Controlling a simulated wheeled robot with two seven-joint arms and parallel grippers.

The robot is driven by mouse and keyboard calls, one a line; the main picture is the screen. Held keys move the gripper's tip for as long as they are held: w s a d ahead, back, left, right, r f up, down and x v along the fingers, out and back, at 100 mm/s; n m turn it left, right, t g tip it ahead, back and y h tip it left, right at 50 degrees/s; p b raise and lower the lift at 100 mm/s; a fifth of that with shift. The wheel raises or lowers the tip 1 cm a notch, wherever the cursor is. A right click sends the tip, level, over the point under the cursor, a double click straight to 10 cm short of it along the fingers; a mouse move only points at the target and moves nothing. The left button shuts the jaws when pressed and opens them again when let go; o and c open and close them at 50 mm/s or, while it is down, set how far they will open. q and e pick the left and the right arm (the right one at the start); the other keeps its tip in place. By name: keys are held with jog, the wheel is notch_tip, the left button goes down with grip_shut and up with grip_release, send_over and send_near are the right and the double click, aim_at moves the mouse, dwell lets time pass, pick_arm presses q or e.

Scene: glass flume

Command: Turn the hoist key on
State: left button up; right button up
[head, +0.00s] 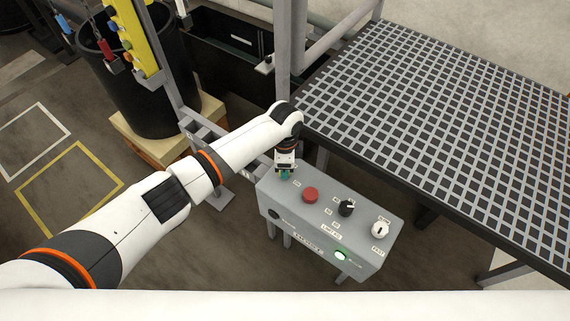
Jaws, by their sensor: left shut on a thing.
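The grey control box (307,222) stands at the lower middle, beside the grid table. My left gripper (285,174) points down at the left end of its top face. It is shut on a small green part there, which looks like the hoist key (285,176). The fingers hide most of the key, so I cannot tell which way it is turned. My right gripper is not in view.
The grid table (440,110) fills the right. A black barrel (145,85) stands at the upper left.

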pick_arm(q)
jog(key=o, duration=1)
jog(key=shift+r, duration=0.1)
notch_tip(320, 180, up, 12)
jog(key=shift+b, duration=1.15)
